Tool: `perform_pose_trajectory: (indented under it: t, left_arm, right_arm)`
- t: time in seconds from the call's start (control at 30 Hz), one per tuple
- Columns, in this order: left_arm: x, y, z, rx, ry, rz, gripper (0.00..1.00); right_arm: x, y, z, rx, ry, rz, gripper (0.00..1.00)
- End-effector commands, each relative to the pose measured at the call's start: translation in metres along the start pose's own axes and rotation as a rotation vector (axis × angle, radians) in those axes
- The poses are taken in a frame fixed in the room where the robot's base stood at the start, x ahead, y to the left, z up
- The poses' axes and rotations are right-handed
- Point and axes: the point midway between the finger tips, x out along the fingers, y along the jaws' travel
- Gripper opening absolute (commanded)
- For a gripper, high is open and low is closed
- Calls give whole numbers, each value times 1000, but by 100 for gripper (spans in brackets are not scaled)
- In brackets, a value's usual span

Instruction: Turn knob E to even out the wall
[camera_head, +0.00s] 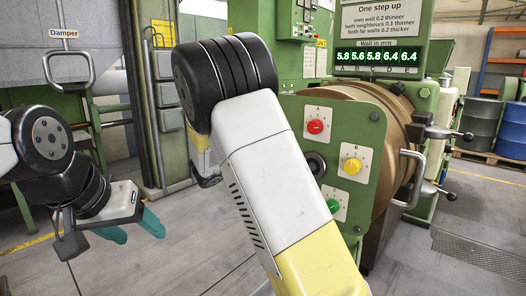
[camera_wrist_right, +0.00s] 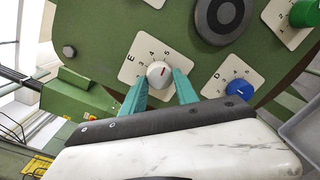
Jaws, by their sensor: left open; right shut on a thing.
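Knob E (camera_wrist_right: 159,74) is white with a short red mark, on a white scale plate (camera_wrist_right: 132,72) in the right wrist view. The setting is hard to read. My right gripper (camera_wrist_right: 160,84) has its teal fingers shut on knob E, one each side. In the head view my right arm hides knob E and this gripper. The wall display (camera_head: 378,57) reads 5.8, 5.6, 5.8, 6.4, 6.4 for A to E. A sign (camera_head: 381,19) above says one step up makes the own wall 0.2 thinner. My left gripper (camera_head: 132,229) is open and empty at the left.
Blue knob D (camera_wrist_right: 239,88) sits right of knob E. The green panel also bears red knob A (camera_head: 315,126), yellow knob B (camera_head: 352,166) and green knob C (camera_head: 332,206). A metal handle (camera_head: 410,180) juts out at the right. A damper handle (camera_head: 68,70) is at upper left.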

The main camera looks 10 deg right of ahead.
Motion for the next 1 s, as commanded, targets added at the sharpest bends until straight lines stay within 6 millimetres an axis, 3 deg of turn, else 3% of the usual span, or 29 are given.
perform_pose_trajectory:
  t: [0.47,0.5,0.57,0.87,1.0]
  left_arm:
    - [0,0,0,0,0,0,58]
    - [0,0,0,0,0,0,58]
    - [0,0,0,0,0,0,58]
    - [0,0,0,0,0,0,58]
    - [0,0,0,0,0,0,58]
  right_arm:
    - [0,0,0,15,1,-1,0]
    - [0,0,0,15,1,-1,44]
    - [0,0,0,14,1,-1,55]
    - [0,0,0,13,1,0,57]
    - [-10,0,-1,14,4,1,57]
